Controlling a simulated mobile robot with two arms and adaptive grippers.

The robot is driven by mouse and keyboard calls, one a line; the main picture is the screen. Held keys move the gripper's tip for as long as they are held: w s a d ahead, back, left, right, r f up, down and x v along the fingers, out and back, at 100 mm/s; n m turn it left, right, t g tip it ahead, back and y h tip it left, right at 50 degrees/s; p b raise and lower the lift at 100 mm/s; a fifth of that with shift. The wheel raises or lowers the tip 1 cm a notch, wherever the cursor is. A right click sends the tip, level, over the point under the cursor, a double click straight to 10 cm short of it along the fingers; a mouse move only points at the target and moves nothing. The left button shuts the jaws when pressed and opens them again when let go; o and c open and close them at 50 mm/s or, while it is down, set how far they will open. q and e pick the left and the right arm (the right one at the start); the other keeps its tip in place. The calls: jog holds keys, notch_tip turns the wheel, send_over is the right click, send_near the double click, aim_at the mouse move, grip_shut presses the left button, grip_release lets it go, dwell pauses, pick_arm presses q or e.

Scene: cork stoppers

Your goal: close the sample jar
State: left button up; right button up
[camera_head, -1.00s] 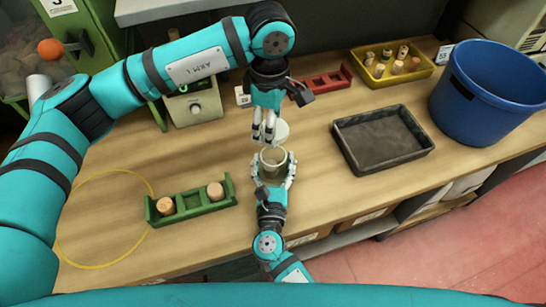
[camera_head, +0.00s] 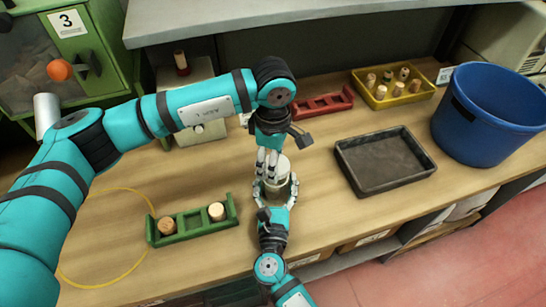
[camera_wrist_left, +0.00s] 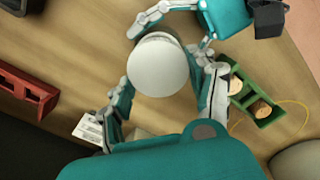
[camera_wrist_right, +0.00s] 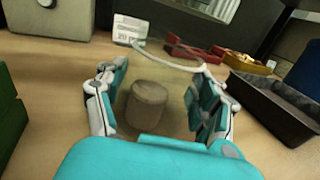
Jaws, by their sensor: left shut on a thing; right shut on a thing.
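The sample jar (camera_head: 278,187) stands upright on the bench, clear-walled, with a brown cork-like piece (camera_wrist_right: 148,104) inside. My right gripper (camera_head: 276,194) is shut around the jar from the near side. My left gripper (camera_head: 271,164) comes down from the far side, shut on the pale round lid (camera_head: 282,167). The lid also shows as a white disc in the left wrist view (camera_wrist_left: 158,66). It is over the jar's mouth. I cannot tell whether it rests on the rim or hovers just above.
A green rack (camera_head: 193,228) with two corks stands left of the jar, beside a yellow ring (camera_head: 91,285). A dark tray (camera_head: 384,160), blue bin (camera_head: 487,118), yellow cork box (camera_head: 394,96) and red rack (camera_head: 322,105) lie right and behind.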

pick_arm(q)
jog(key=shift+f, duration=0.7)
jog(key=shift+f, duration=0.6)
jog(key=m, duration=0.5)
jog(key=shift+w+m, duration=0.2)
jog(key=shift+m, duration=0.2)
jog(key=m, duration=0.7)
jog(key=shift+d, duration=0.25)
jog(key=m, duration=0.7)
jog(key=shift+d, duration=0.2)
jog(key=m, duration=0.6)
jog(key=shift+s+d, duration=0.1)
jog(key=shift+d, duration=0.05)
